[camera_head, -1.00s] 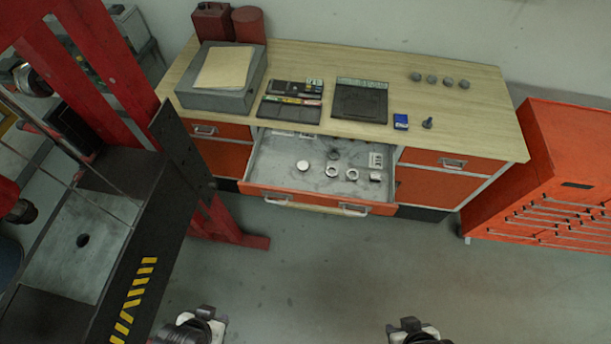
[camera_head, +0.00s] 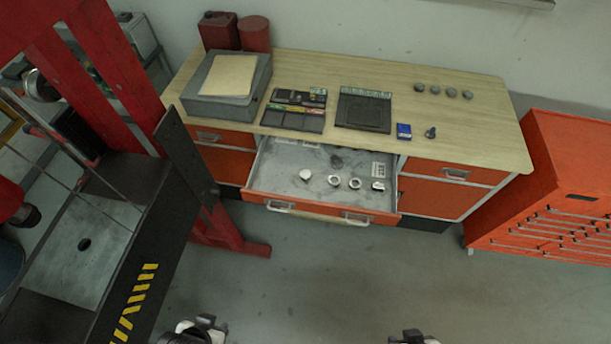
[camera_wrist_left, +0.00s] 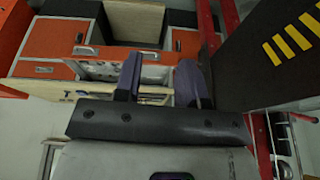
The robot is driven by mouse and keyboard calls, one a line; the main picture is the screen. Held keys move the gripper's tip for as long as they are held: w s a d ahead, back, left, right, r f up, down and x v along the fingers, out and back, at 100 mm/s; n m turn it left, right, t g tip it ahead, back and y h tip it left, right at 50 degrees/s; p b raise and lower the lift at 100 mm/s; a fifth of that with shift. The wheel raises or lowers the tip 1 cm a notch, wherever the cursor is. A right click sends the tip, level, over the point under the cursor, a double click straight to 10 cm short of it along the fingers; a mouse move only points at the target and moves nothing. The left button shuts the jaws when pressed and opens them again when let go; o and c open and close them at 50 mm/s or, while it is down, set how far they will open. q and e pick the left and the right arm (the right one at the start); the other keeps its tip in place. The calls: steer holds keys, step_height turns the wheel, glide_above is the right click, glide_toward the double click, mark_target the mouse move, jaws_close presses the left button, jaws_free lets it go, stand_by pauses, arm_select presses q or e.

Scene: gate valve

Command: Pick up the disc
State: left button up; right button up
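A pale round disc (camera_head: 305,175) lies in the open drawer (camera_head: 270,190) of the workbench, left of two ring-shaped parts (camera_head: 334,180). My left gripper (camera_head: 205,327) is at the bottom edge of the head view, well in front of the drawer and apart from it. In the left wrist view its two dark fingers (camera_wrist_left: 160,80) stand apart with nothing between them, and the drawer shows beyond. My right gripper (camera_head: 412,337) is only partly in view at the bottom edge, and its fingers cannot be made out.
The drawer also holds a small pale part (camera_head: 378,185) and a dark part (camera_head: 337,161). A red press frame (camera_head: 225,230) is at left, an orange cabinet (camera_head: 560,190) at right. The floor in front is clear.

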arm_select(q)
steer(key=shift+o, duration=0.3)
steer(key=o, duration=0.9)
steer(key=shift+c, duration=0.2)
